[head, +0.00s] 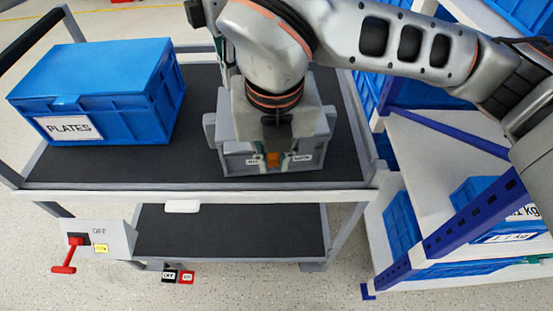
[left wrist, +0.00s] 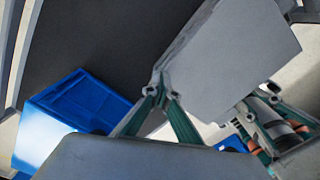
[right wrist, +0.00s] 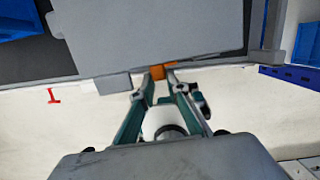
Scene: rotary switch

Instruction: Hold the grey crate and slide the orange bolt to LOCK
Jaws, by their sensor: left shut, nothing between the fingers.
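The grey crate (head: 235,125) stands on the cart's upper shelf, largely hidden by my right arm in the head view. The orange bolt (head: 273,159) is at its front, between two small white labels; the right one seems to read LOCK. My right gripper (head: 273,156) has a finger on each side of the bolt, which also shows between its fingertips in the right wrist view (right wrist: 158,71). My left gripper (left wrist: 162,92) is shut and empty, its tips close to the crate (left wrist: 235,60) in the left wrist view; contact is unclear.
A blue PLATES crate (head: 95,90) stands on the left of the cart's dark shelf (head: 200,90). A red-handled switch (head: 68,255) is at the cart's lower left. A rack (head: 440,160) with blue bins stands close on the right. Shelf room is free between the crates.

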